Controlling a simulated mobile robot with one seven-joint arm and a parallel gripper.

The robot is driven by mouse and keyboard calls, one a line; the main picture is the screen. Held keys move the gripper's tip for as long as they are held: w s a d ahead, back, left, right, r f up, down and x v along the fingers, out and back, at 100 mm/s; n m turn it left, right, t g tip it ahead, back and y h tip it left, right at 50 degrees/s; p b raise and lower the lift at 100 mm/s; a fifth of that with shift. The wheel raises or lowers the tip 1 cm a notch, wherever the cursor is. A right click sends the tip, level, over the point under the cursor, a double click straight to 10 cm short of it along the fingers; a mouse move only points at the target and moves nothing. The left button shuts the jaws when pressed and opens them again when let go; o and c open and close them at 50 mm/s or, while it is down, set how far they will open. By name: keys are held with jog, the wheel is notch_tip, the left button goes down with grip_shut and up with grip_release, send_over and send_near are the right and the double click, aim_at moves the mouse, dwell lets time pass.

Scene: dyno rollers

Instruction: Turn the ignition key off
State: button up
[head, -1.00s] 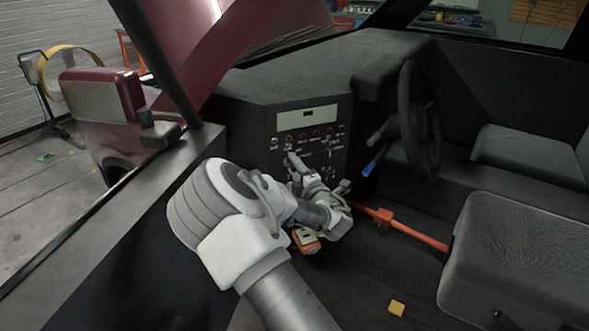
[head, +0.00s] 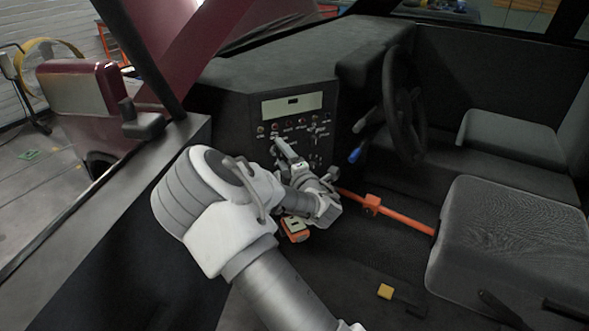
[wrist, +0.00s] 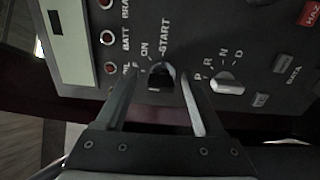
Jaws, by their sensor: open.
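The ignition key (wrist: 160,76) is a dark knob on the dash panel in the wrist view, with ON and START lettering beside it and an OFF label partly hidden by a finger. My gripper (wrist: 158,88) is open, with one finger on each side of the key. I cannot tell whether either finger touches it. In the head view my gripper (head: 283,150) is at the lower left of the control panel (head: 293,105), where it hides the key.
A white P-R-N-D selector knob (wrist: 227,82) is close to the right finger. Red indicator lights (wrist: 107,38) line the panel's upper left. The steering wheel (head: 402,110) stands to the right.

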jog(key=p+v, duration=0.1)
jog(key=v, duration=1.5)
jog(key=shift+s+d, duration=0.2)
jog(key=shift+s, duration=0.15)
jog(key=shift+w+d+r, duration=0.1)
jog(key=s+d+r+m+g+h, duration=0.25)
jog(key=d+m+g+h, duration=0.4)
jog(key=m, duration=0.95)
jog(key=s+r+m+g+p, duration=0.15)
jog(key=s+r, duration=0.25)
jog(key=s, duration=0.4)
jog(key=s+r+m+g+b, duration=0.1)
jog(key=s+r+m+g, duration=0.2)
jog(key=s, duration=0.4)
jog(key=s+r+m+p, duration=0.1)
jog(key=s+r+m, duration=0.1)
jog(key=s+r, duration=0.45)
notch_tip(320, 180, up, 13)
jog(key=s+p, duration=0.1)
jog(key=p, duration=1.3)
